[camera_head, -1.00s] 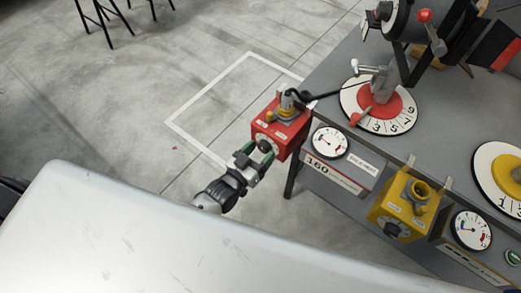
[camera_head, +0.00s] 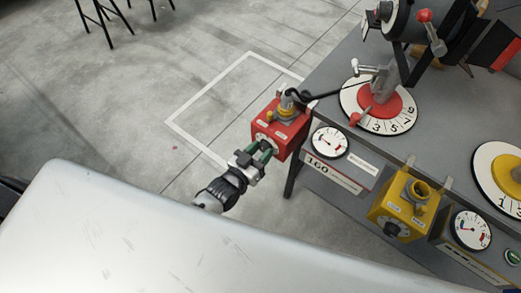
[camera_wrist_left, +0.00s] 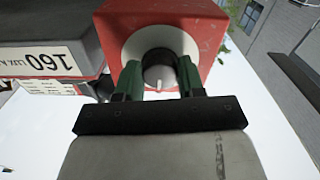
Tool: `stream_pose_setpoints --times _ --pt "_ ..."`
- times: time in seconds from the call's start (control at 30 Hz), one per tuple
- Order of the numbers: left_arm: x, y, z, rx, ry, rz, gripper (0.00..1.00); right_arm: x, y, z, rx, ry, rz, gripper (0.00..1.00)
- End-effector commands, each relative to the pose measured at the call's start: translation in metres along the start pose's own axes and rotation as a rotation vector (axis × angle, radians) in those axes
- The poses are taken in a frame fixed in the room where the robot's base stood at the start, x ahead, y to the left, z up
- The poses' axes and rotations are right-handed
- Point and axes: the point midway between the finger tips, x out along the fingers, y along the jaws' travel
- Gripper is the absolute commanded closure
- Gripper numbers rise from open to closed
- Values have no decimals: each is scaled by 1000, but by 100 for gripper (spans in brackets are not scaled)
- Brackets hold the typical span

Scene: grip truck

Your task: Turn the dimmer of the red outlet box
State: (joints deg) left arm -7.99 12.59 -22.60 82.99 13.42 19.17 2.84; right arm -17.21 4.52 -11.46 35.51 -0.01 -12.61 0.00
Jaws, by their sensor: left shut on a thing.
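The red outlet box (camera_head: 288,125) hangs at the left corner of the grey table, with a grey plug and black cable on its top. Its black dimmer knob (camera_wrist_left: 158,66) sits on a pale round dial on the box's front, seen in the left wrist view. My left gripper (camera_head: 262,151) reaches the front of the red box. In the left wrist view its green fingers (camera_wrist_left: 158,78) are on both sides of the knob and shut on it. The fingers partly hide the knob's sides. My right gripper is in neither view.
A white gauge (camera_head: 329,142) with a 160 label is right of the red box. A yellow outlet box (camera_head: 404,208) hangs further right. A red and white numbered dial (camera_head: 385,124) lies on the table (camera_head: 430,138). A large white surface fills the lower left.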

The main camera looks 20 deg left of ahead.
Motion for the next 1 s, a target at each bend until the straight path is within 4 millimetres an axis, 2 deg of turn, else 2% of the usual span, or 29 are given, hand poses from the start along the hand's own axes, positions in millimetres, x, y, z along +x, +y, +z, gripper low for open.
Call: stream_pose_setpoints --times 0.7,1.0 --pt "0 -1 -1 506 1 -1 85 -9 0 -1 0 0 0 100" --pt "0 -1 -1 623 1 0 85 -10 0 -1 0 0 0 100"
